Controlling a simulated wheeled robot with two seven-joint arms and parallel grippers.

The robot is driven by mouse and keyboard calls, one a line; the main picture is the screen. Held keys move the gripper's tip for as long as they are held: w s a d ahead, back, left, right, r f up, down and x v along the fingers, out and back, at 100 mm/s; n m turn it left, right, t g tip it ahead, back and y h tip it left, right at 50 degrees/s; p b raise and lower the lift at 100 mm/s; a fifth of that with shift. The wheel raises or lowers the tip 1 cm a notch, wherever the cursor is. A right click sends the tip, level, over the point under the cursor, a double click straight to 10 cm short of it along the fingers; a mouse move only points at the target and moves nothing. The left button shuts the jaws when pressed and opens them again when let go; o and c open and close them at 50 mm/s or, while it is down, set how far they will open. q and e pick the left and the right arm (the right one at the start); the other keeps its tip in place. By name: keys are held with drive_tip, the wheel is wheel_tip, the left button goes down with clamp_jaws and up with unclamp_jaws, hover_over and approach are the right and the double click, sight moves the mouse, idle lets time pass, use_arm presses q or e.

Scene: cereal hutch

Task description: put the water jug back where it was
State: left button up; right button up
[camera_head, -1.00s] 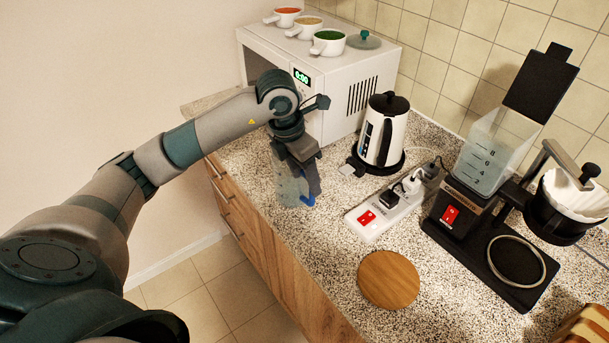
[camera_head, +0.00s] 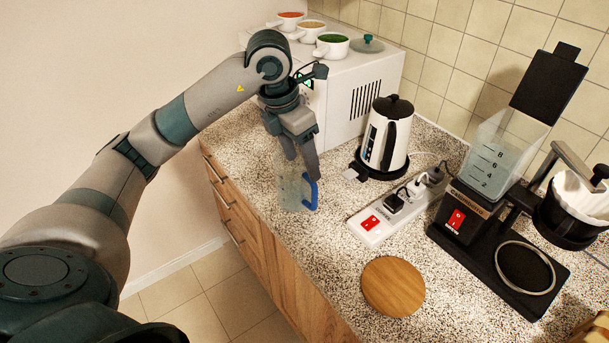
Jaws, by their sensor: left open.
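The water jug (camera_head: 291,190) is a clear, see-through vessel with a blue handle. It stands upright on the speckled counter near the front edge, left of the power strip. My left gripper (camera_head: 303,165) is open, fingers pointing down, just above and behind the jug's handle; it holds nothing. The fingers overlap the jug's upper part in the picture, so I cannot tell whether they touch it. My right gripper is not in view.
The power strip (camera_head: 398,209), a round wooden board (camera_head: 393,286) and a coffee maker (camera_head: 490,225) lie to the right.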

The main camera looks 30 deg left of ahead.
use_arm(q)
drive_tip(key=shift+b+v, duration=0.55)
drive_tip(key=shift+v, duration=2.1)
